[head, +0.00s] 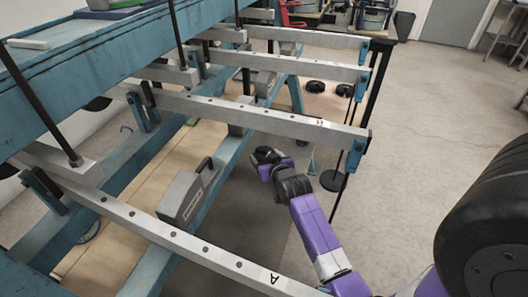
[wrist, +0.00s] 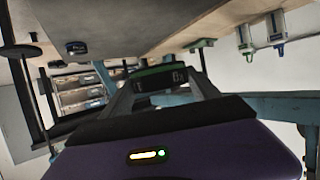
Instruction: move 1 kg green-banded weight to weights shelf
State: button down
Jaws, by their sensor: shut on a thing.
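My gripper (wrist: 160,88) reaches up the middle of the wrist view, its two grey fingers closed on a dark weight with a green band (wrist: 160,76). The weight is held between the fingertips, apart from other things as far as I can tell. In the head view my gripper (head: 268,157) is low, beside the lettered beams and right of the blue frame; the weight is too small to make out there. A shelf unit (wrist: 82,92) with several small things stands left in the wrist view; I cannot tell whether it is the weights shelf.
Long grey beams (head: 230,112) stick out from the blue frame (head: 90,65) above and around my arm. Thin black rods (head: 340,190) stand on round bases. A grey case (head: 190,195) sits low on the frame. Open floor (head: 430,110) lies to the right.

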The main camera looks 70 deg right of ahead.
jog(key=b, duration=0.3)
send_over(265, 188)
notch_tip(265, 188, down, 12)
jog(key=shift+d+f, duration=0.1)
jog(key=shift+d, duration=0.05)
jog(key=shift+f+b, duration=0.5)
jog(key=shift+f, duration=0.1)
jog(key=shift+c, duration=0.9)
grip_release()
jog(key=shift+s+f, duration=0.1)
jog(key=shift+f, duration=0.05)
jog(key=shift+r, duration=0.25)
jog(key=p+v, duration=0.1)
jog(key=v, duration=0.3)
jog(key=p+v, duration=0.1)
jog(key=v, duration=0.3)
jog(key=p+v, duration=0.1)
jog(key=v, duration=0.3)
jog(key=shift+r+p, duration=0.4)
